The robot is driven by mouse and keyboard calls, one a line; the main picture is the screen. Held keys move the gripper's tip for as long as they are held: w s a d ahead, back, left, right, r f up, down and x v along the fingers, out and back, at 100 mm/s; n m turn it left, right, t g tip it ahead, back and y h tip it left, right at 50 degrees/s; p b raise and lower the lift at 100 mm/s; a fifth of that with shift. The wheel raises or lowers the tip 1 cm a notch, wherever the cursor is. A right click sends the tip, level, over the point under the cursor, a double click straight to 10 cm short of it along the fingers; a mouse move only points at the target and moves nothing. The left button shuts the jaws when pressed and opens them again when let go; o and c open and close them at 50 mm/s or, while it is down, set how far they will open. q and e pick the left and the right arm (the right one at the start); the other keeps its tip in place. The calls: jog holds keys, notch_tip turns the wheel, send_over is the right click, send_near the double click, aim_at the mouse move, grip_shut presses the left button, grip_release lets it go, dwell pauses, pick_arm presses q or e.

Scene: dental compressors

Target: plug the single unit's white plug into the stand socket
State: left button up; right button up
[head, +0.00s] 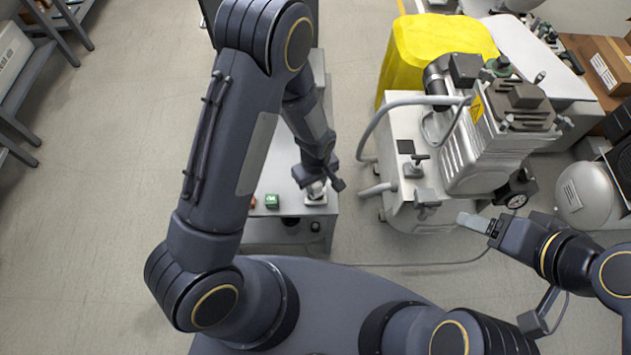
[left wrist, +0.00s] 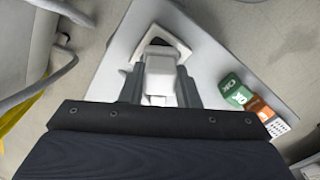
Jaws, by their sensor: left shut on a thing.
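The white plug (left wrist: 160,76) is held between the two fingers of my left gripper (left wrist: 160,92) in the left wrist view. In the head view my left gripper (head: 315,188) points down over the stand's top. The stand socket (left wrist: 163,44) has a pale square frame with a dark opening; in the head view its white plate (head: 316,201) shows just under the fingers. The plug's front end is at the socket, but I cannot tell whether it is inside. The single unit (head: 492,140) stands to the right. My right gripper (head: 478,222) is beside its lower front; its jaw state is unclear.
The grey stand (head: 327,222) bears a green block (head: 272,201) and an orange block (head: 253,202) left of the socket. A thin cable (head: 430,264) crosses the floor.

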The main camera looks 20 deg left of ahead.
pick_arm(q)
jog(key=shift+f+b, duration=0.4)
jog(key=shift+b, duration=0.1)
dwell(1.1)
jog(key=o, duration=1.6)
jog(key=shift+c, duration=0.2)
jog(key=shift+r+p, duration=2.6)
jog(key=shift+r, duration=0.95)
